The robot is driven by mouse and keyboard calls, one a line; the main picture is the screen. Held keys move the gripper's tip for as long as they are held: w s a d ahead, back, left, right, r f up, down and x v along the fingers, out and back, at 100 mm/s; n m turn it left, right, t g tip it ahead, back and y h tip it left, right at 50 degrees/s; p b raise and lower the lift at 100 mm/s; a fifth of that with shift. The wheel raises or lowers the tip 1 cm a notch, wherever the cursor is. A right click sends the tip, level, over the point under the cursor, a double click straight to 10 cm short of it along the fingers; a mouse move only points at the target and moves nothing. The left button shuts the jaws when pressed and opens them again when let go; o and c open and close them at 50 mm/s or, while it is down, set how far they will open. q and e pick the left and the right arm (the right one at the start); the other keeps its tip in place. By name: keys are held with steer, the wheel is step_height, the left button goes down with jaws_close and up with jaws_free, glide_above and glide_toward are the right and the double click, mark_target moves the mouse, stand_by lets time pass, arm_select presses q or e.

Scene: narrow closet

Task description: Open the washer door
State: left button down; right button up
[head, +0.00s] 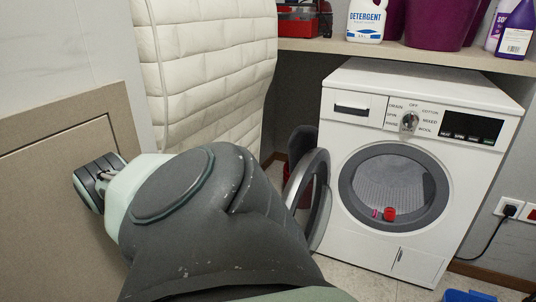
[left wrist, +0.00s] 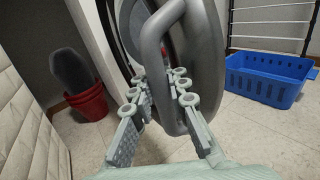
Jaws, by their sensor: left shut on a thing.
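The white washer (head: 400,255) stands at the right in the head view, with its round opening showing. Its round door (head: 320,200) is swung wide out to the left of the opening. In the left wrist view the grey door (left wrist: 202,65) fills the upper middle, with its curved handle (left wrist: 150,45) toward me. My left gripper (left wrist: 159,98) has its fingers on both sides of the lower handle and is shut on it. In the head view my own arm hides this gripper. My right gripper is not in view.
Red and pink items (head: 389,214) lie in the drum. A blue basket (left wrist: 265,78) is on the floor at right, by a rack (left wrist: 270,22). A red bucket (left wrist: 85,104) holding a dark object is at left. A padded cream panel (head: 210,60) stands left. A shelf (head: 400,54) overhangs the washer.

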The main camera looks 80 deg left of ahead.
arm_select(q)
steer(key=shift+s+d+f, duration=0.2)
steer(key=shift+s+d, duration=0.05)
steer(key=shift+s, duration=0.2)
steer(key=c, duration=1.5)
jaws_free()
steer(key=shift+c, duration=0.2)
steer(key=shift+o, duration=0.3)
steer(key=shift+w+a+r, duration=0.1)
steer(key=v, duration=0.7)
steer(key=shift+s, duration=0.2)
steer(key=shift+d, duration=0.2)
